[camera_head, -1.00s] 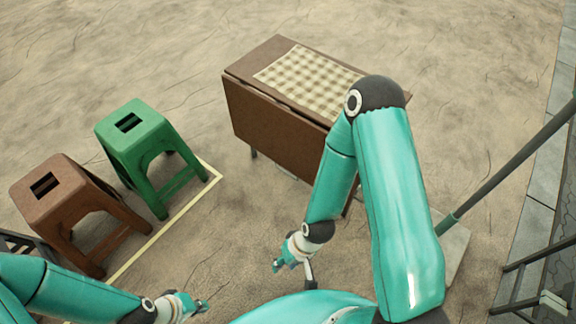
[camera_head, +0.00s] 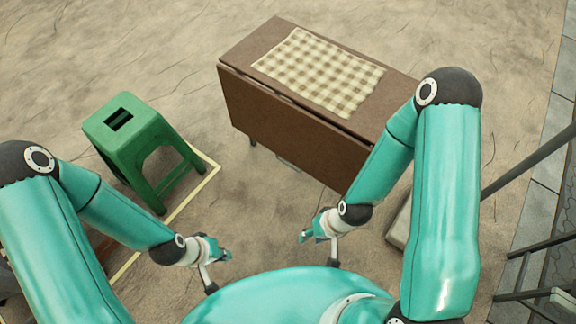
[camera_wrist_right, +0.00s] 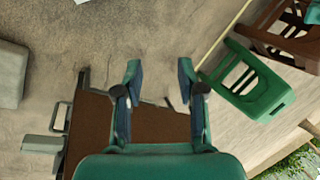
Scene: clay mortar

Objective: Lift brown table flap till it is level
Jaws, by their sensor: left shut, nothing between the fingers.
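The table's brown flap (camera_head: 285,125) hangs down along the table's near side, below the brown tabletop (camera_head: 250,48). In the right wrist view brown table surface (camera_wrist_right: 155,125) shows behind and between the fingers. My right gripper (camera_head: 304,236) is in front of the table, apart from the flap; its fingers stand apart and empty in the wrist view (camera_wrist_right: 160,78). My left gripper (camera_head: 226,256) is shut and empty, in front of the table and to its left. My right forearm covers the flap's right end.
A checkered cloth (camera_head: 320,70) lies on the tabletop. A green stool (camera_head: 125,125) stands left of the table, near a yellow ground line (camera_head: 200,188). A dark railing (camera_head: 535,255) and a slanted pole (camera_head: 530,160) are at the right. Bare ground lies before the table.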

